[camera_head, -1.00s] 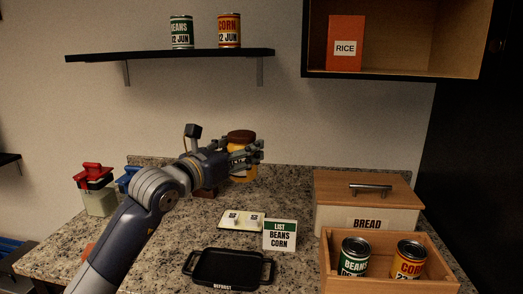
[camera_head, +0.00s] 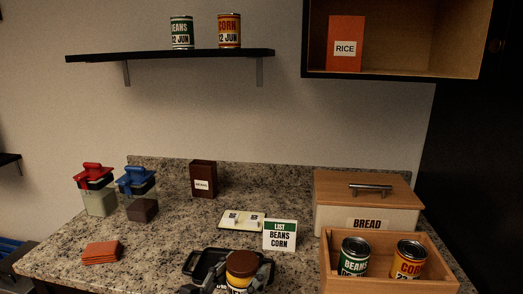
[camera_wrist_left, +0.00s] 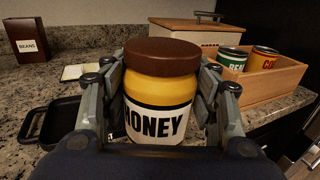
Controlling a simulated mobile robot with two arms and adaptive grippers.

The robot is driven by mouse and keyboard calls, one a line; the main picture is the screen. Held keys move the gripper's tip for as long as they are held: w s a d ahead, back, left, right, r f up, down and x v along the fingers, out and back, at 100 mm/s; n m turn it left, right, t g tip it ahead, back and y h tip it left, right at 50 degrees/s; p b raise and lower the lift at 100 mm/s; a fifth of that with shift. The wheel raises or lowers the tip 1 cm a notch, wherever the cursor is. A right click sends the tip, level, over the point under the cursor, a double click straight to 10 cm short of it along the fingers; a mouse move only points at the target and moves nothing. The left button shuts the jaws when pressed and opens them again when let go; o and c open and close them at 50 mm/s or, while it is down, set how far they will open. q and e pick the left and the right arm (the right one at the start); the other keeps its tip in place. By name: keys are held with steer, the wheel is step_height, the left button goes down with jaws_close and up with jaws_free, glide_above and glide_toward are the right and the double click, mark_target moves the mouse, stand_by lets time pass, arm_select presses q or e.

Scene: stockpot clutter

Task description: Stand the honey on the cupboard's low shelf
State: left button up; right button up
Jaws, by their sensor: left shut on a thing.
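The honey (camera_wrist_left: 160,92) is a yellow jar with a brown lid and a HONEY label, upright in the left wrist view. My left gripper (camera_wrist_left: 160,105) is shut on it, with a finger on each side. In the head view the honey (camera_head: 240,268) and the left gripper (camera_head: 238,278) are low at the bottom edge, in front of the black tray. The open cupboard (camera_head: 400,75) is at the upper right, with an orange RICE box (camera_head: 346,44) standing on its visible floor at the left. My right gripper does not show.
The black tray (camera_head: 190,266), a LIST card (camera_head: 280,236), a BREAD bin (camera_head: 367,200) and a wooden crate (camera_head: 390,286) with two cans crowd the front and right. A wall shelf (camera_head: 170,56) holds two cans. Lidded containers (camera_head: 97,200) stand left.

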arm_select(q)
steer(key=s+a+f+n+t+y, duration=0.1)
steer(key=s+a+f+n+y, duration=0.2)
steer(key=s+a, duration=0.4)
steer(key=s+a+f+n+t+y, duration=0.1)
steer(key=s+a+f+n+y, duration=0.2)
steer(key=s+a+y, duration=0.3)
steer(key=s+a+f, duration=0.1)
steer(key=s+a, duration=0.1)
steer(key=s, duration=0.1)
steer(key=shift+f+t, duration=0.25)
steer(key=shift+t, duration=0.05)
